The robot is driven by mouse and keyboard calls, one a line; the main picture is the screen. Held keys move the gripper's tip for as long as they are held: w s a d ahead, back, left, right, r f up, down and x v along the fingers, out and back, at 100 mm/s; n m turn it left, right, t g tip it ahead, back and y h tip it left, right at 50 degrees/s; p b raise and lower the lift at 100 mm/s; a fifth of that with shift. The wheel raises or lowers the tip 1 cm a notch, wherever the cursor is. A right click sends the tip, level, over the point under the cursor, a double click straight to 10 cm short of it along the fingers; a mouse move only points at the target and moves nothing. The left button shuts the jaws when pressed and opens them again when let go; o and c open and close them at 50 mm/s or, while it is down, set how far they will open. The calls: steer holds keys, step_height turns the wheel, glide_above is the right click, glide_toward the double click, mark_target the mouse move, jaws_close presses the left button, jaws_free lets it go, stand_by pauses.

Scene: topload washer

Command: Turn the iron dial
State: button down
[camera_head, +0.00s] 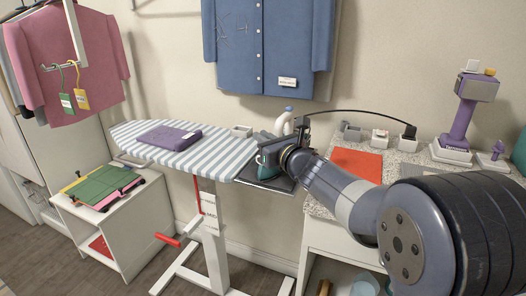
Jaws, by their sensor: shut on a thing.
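The teal iron (262,160) sits on a dark rest (272,181) at the right end of the striped ironing board (222,160). Only a small part of the iron shows, as my gripper and wrist cover most of it. My gripper (266,148) is down at the iron from the right and shut on its dial. The dial and the fingertips are hidden behind my wrist, so the dial's angle cannot be seen.
A folded purple cloth (170,137) lies on the board. A white bottle (285,122) stands behind my gripper. The counter at right holds an orange mat (357,163), small grey and white holders, and a purple steamer (467,110). A white cabinet (118,235) stands lower left.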

steer(key=shift+w+d+f+m+t+h+b, duration=0.15)
steer(key=shift+m+t+h+b, duration=0.4)
steer(key=shift+b, duration=1.15)
steer(key=shift+s+a+f+m+t+h+b, duration=0.1)
steer(key=shift+m+h+b, duration=0.45)
steer(key=shift+b, duration=1.1)
steer(key=shift+w+d+f+m+t+h+b, duration=0.15)
steer(key=shift+m+t+h+b, duration=0.2)
steer(key=shift+h+b, duration=0.9)
steer(key=m+h+b, duration=0.1)
steer(key=b, duration=0.4)
steer(key=shift+r+t+b, duration=0.1)
steer(key=shift+t+b, duration=0.25)
steer(key=shift+t, duration=0.05)
steer(key=shift+d+m+h+b, duration=0.1)
steer(key=shift+m+h+b, duration=0.3)
steer(key=shift+b, duration=0.3)
steer(key=shift+s+d+r+h+b, duration=0.1)
steer(key=shift+r+h+b, duration=0.2)
steer(key=shift+b, duration=0.25)
steer(key=c, duration=1.5)
jaws_free()
steer(key=shift+r+p, duration=0.2)
steer(key=shift+p, duration=0.95)
steer(key=n+y+p, duration=0.1)
steer(key=y+p, duration=0.1)
steer(key=p, duration=0.2)
steer(key=shift+r, duration=0.1)
